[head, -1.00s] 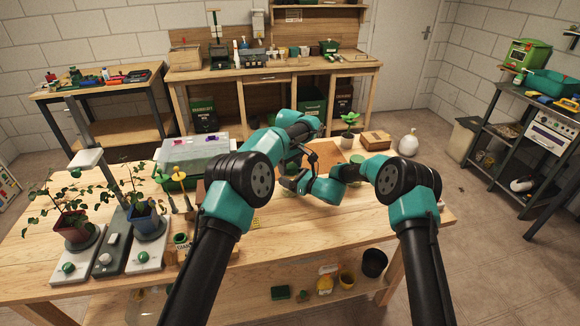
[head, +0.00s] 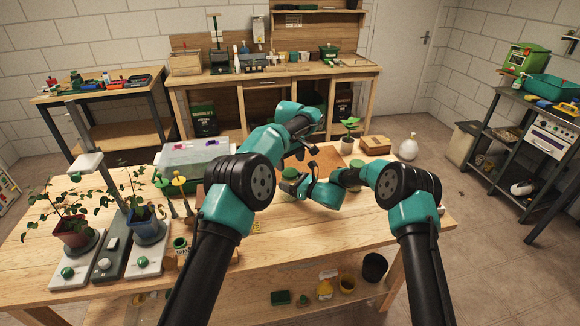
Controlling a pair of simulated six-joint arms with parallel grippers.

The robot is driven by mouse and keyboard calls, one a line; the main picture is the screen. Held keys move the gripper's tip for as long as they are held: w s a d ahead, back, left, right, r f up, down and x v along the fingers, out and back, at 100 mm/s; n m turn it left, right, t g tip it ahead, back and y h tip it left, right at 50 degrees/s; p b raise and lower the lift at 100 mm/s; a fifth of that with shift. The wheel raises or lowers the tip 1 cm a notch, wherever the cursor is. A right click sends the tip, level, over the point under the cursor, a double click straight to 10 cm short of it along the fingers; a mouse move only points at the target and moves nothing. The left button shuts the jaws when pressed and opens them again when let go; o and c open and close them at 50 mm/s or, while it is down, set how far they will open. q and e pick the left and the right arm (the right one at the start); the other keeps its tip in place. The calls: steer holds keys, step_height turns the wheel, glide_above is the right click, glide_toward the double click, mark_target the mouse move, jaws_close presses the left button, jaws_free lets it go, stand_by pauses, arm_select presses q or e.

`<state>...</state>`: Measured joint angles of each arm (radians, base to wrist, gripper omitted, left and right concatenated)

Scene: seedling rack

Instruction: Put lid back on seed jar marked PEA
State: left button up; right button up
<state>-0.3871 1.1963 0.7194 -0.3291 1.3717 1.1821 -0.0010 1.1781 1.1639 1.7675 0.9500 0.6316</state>
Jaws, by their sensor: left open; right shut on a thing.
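A round green lid (head: 290,172) shows near the middle of the bench. It appears to sit on top of a jar, whose body is mostly hidden by my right gripper; no PEA marking can be read. My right gripper (head: 288,187) reaches in from the right and is shut on this jar, just below the green top. My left gripper (head: 311,146) is open, above and behind the jar, apart from the green top. A second green-topped jar (head: 357,163) stands to the right, partly hidden behind my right arm.
A brown board (head: 328,157) lies behind the jars. A potted seedling (head: 347,144) and a cardboard box (head: 375,145) stand at the back right. A clear-lidded tray (head: 192,153) and potted plants (head: 147,227) fill the left.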

mark_target(290, 172)
arm_select(q)
steer(key=shift+c, duration=0.3)
steer(key=shift+r+m, duration=0.5)
steer(key=shift+r, duration=1.3)
steer(key=shift+f, duration=0.1)
steer(key=shift+f, duration=3.95)
steer(key=shift+c, duration=0.2)
steer(key=c, duration=0.9)
steer(key=o, duration=1)
